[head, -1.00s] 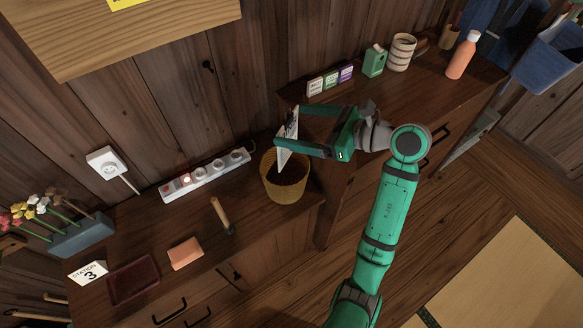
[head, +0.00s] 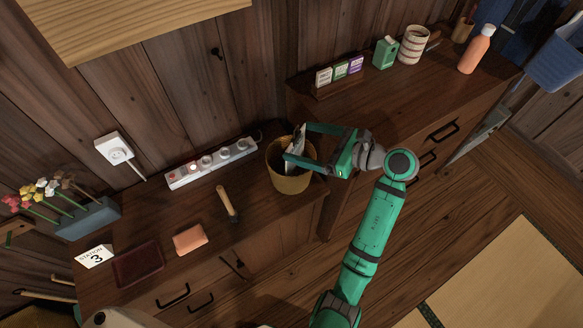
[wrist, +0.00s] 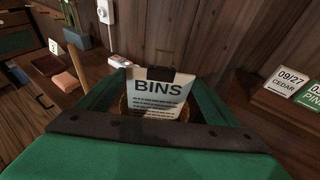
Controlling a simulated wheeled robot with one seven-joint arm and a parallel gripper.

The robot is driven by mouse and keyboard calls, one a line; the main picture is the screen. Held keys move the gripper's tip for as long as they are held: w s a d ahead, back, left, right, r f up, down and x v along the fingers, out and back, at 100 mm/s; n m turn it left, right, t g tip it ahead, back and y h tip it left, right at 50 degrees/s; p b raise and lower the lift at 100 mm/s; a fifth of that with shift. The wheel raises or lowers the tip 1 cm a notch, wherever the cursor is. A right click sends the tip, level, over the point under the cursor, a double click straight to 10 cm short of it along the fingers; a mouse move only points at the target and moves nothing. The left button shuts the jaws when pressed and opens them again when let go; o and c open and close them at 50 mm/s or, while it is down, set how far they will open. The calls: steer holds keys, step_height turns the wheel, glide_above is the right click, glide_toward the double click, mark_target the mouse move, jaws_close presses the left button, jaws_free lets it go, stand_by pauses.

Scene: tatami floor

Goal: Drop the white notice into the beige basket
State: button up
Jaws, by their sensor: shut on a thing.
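The white notice (wrist: 157,95) is a sheet with "BINS" and lines of text on it, with a dark clip at its top edge in the wrist view. My gripper (head: 297,150) is shut on the notice, which shows as a pale upright sheet (head: 296,144) in the head view. The beige basket (head: 290,184) stands on the lower wooden cabinet. The notice is held over the basket's mouth, its lower part seeming to reach inside the rim. In the wrist view the basket (wrist: 125,105) is mostly hidden behind the notice.
A power strip (head: 212,162) and a wooden-handled tool (head: 228,203) lie left of the basket. A taller cabinet to the right bears small labelled cards (head: 340,72), a green carton (head: 386,52), a striped cup (head: 413,45) and an orange bottle (head: 476,50).

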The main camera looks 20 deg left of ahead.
steer(key=shift+f, duration=1.15)
steer(key=shift+w, duration=0.1)
steer(key=o, duration=1.2)
steer(key=v, duration=1)
steer(key=shift+d, duration=0.35)
steer(key=shift+d+r, duration=0.1)
